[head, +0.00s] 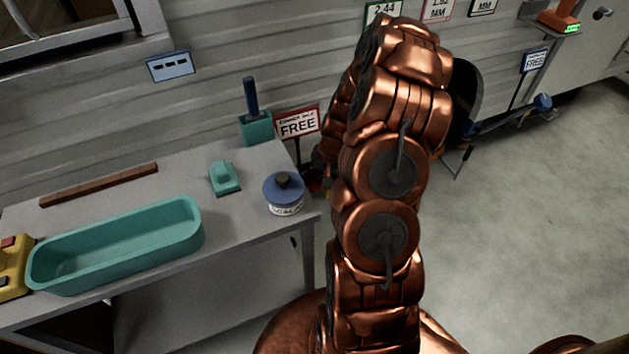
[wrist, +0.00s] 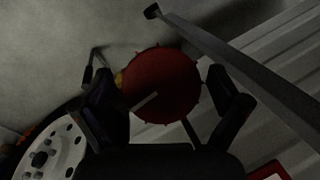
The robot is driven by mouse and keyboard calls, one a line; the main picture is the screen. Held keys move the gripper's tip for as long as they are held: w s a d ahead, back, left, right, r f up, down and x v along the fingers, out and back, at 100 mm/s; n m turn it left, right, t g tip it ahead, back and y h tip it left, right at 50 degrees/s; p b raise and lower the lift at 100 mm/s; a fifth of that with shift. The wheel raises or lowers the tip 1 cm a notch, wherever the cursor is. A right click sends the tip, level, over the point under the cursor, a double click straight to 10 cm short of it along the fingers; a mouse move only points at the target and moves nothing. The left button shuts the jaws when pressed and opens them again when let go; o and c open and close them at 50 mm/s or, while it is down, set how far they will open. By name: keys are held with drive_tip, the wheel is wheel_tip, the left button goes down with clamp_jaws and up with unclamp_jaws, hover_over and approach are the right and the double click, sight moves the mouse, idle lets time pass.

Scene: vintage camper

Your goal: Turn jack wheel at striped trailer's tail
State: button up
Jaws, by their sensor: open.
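A red round wheel (wrist: 160,86) with small knobs along its rim shows in the middle of the wrist view. I take it to be the jack wheel. My gripper (wrist: 163,80) is open, with one dark finger to the left of the wheel and one to the right. I cannot tell whether either finger touches it. In the head view my copper arm hides most of that spot; only a small dark red patch (head: 315,182) shows beside the arm, low by the trailer's ribbed wall (head: 215,95).
A grey bench (head: 120,208) with a teal tray (head: 118,250), a blue-lidded jar (head: 284,192) and a teal block (head: 223,178) stands left of my arm. A white holed wheel (wrist: 48,158) and a grey bar (wrist: 235,62) flank my gripper. Open floor (head: 520,215) lies right.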

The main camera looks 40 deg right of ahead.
drive_tip(key=v, duration=1.2)
idle(0.3)
drive_tip(key=s+a+r+n+g+p, duration=0.15)
drive_tip(key=s+a+r+p, duration=0.35)
drive_tip(key=a+r, duration=0.5)
drive_tip(key=s+a+r+n+g+p, duration=0.1)
drive_tip(key=s+a+r+n+p, duration=0.15)
drive_tip(key=a+r+p, duration=0.8)
drive_tip(key=s+a+r+n+h+p, duration=0.1)
drive_tip(key=s+a+r+p, duration=0.1)
drive_tip(key=s+r+p, duration=0.3)
drive_tip(key=s+a+r+n+g+h+p, duration=0.1)
drive_tip(key=s+r+p, duration=0.4)
drive_tip(key=s+r, duration=0.7)
wheel_tip(320, 180, up, 2)
drive_tip(key=shift+s+a+r+n+h, duration=0.1)
drive_tip(key=shift+s+a+n+h, duration=0.25)
drive_tip(key=shift+a+n, duration=0.4)
